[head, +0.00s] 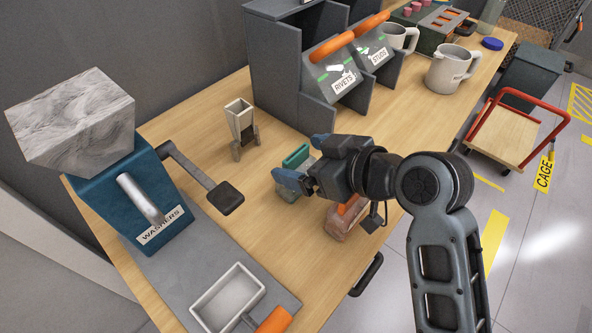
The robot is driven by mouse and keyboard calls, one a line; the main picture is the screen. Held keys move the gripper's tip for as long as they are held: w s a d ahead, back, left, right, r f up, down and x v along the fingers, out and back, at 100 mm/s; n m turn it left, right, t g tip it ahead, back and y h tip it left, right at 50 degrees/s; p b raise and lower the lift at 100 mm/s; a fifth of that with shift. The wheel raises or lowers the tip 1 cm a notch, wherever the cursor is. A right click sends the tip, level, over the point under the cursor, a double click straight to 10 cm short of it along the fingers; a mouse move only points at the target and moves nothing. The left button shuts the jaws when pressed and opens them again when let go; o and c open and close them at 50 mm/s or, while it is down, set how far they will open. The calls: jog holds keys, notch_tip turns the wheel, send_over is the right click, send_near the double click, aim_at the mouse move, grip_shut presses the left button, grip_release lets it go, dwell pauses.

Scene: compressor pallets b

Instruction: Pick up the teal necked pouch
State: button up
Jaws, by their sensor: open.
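The teal necked pouch (297,156) stands on the wooden workbench near the middle of the head view. Its teal top shows, with a greyish-green body below it. My gripper (301,162) is open, its blue fingertips reaching in from the right beside the pouch. The near finger covers part of the pouch. I cannot tell whether the fingers touch it or how deep the pouch lies between them.
An orange-topped brown object (347,217) stands close under my gripper. A pale narrow container (240,122) stands behind left. A blue washers bin (150,205), a white scoop (228,298) and a grey rivets bin (335,75) are around. Bare wood (245,190) lies left of the pouch.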

jog(key=shift+c, duration=0.2)
jog(key=c, duration=1.4)
